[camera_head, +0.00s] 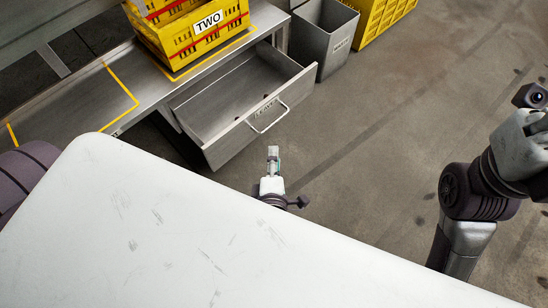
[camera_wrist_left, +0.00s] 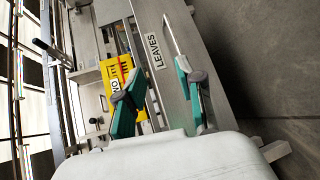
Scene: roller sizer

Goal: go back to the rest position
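My left gripper (camera_head: 273,160) shows in the head view past the far edge of my white body panel, in front of the open drawer. In the left wrist view its two green-padded fingers (camera_wrist_left: 158,80) stand apart with nothing between them. The grey metal drawer (camera_head: 232,95) is pulled out and its handle (camera_head: 270,118) is clear of the gripper. The drawer front, labelled LEAVES (camera_wrist_left: 155,50), also shows in the wrist view. My right arm (camera_head: 480,190) is at the right edge of the head view; its fingers are out of the picture.
A yellow crate (camera_head: 180,42) labelled TWO sits on the metal bench (camera_head: 150,90) above the drawer. A grey bin (camera_head: 325,40) and another yellow crate (camera_head: 385,12) stand on the floor behind. The concrete floor (camera_head: 390,130) between the drawer and my right arm is free.

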